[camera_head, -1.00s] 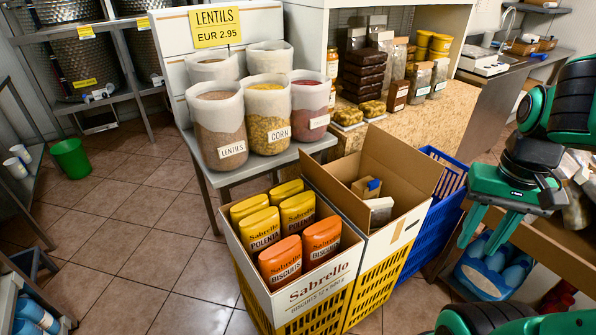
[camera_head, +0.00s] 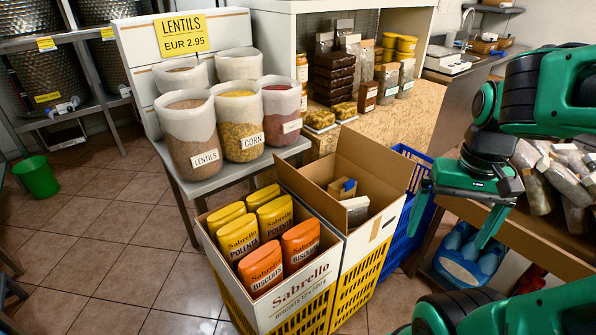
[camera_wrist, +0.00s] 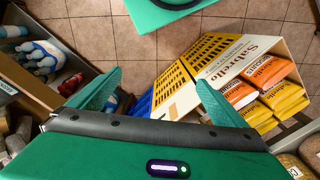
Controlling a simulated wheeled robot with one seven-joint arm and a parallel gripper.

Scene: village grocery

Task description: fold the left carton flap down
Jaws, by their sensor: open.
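The open brown carton (camera_head: 381,225) stands in the middle of the head view with a few small items inside. A large flap (camera_head: 372,160) stands up at its back right. A brown panel (camera_head: 298,189) rises along its left side; I cannot tell whether it is a flap or the wall. My gripper (camera_head: 447,236) is open and empty, pointing down to the right of the carton and apart from it. In the wrist view, my gripper (camera_wrist: 160,78) has its fingers spread. The carton is mostly hidden there.
A white Sabrello carton (camera_head: 306,290) with polenta and biscuit packs adjoins the carton's left side. Yellow crates (camera_head: 357,290) stand below. A blue crate (camera_head: 409,215) is behind, with bulk bins (camera_head: 190,130) at the back left. Tiled floor (camera_head: 130,250) is free at left.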

